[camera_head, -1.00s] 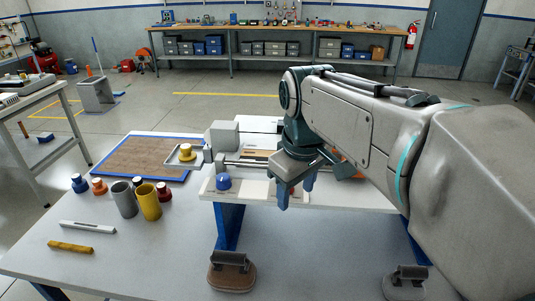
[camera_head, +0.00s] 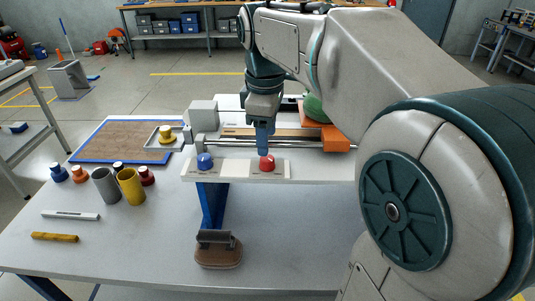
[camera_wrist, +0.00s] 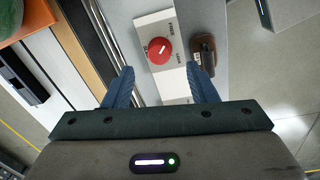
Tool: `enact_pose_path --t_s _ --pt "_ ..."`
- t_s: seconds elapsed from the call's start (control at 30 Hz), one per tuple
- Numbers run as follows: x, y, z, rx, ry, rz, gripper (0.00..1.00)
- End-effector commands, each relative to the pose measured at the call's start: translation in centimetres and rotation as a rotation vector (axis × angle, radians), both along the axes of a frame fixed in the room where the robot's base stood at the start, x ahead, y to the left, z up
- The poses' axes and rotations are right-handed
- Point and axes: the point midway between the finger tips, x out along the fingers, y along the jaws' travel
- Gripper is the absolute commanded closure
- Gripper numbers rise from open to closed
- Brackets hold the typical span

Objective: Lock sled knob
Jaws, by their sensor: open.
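A red knob (camera_head: 267,162) with a white pointer line sits on a pale labelled plate (camera_head: 252,172) at the front of the raised bench. My gripper (camera_head: 265,148) points down just over the red knob. In the wrist view my gripper's two blue fingers (camera_wrist: 161,76) are apart and empty, with the knob ahead of the gap between them. A blue knob (camera_head: 205,161) sits on the same front edge, further left.
Metal rails (camera_head: 310,144), a wooden board (camera_head: 270,132) and an orange block (camera_head: 334,138) with a green rounded thing (camera_head: 313,108) lie behind the knobs. A grey block (camera_head: 203,113) stands left. A yellow cup (camera_head: 130,186) and a grey cup (camera_head: 106,186) stand on the lower table.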

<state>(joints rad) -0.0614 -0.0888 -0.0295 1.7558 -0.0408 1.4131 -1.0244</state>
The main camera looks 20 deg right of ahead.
Motion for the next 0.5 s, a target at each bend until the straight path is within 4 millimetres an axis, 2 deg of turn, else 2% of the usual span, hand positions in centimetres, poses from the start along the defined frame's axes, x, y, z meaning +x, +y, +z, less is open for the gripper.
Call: enact_pose_path --t_s 0.03,0.2,0.33,0.5 --pt "0.0 -0.1 -1.2 0.0 0.004 -0.001 0.48" --pt "0.2 -0.2 -3.9 0.0 0.001 -0.001 0.48" --pt "0.3 -0.2 -5.2 0.001 0.001 -0.001 0.48" --pt "0.4 -0.2 -5.7 0.0 -0.001 -0.001 0.48"
